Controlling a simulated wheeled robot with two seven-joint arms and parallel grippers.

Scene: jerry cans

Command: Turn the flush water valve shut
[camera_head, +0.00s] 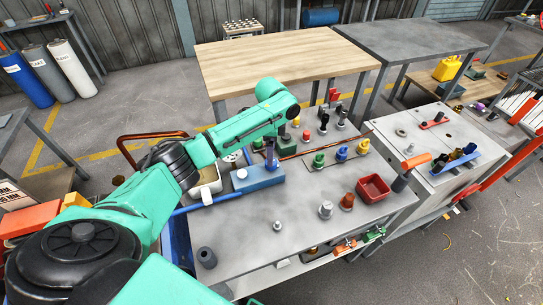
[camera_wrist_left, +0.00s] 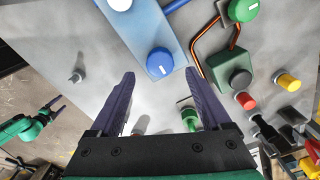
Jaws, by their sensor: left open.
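A blue block (camera_head: 257,178) lies on the grey bench; it also shows in the wrist view (camera_wrist_left: 140,22). It carries a white knob (camera_head: 242,173) and a round blue knob (camera_wrist_left: 159,63) with a white mark. The blue knob looks like the flush water valve, though no label is readable. My left gripper (camera_head: 272,160) is above the block's right end, pointing down. In the wrist view its fingers (camera_wrist_left: 164,85) are open and apart, with the blue knob beyond and between their tips, not gripped. My right gripper (camera_wrist_left: 57,103) shows small at the wrist view's left edge.
Green (camera_head: 318,160), blue (camera_head: 341,153) and yellow (camera_head: 362,146) knobs stand right of the block. A red bin (camera_head: 373,188) and small fittings lie nearer. The bench's front middle is mostly clear.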

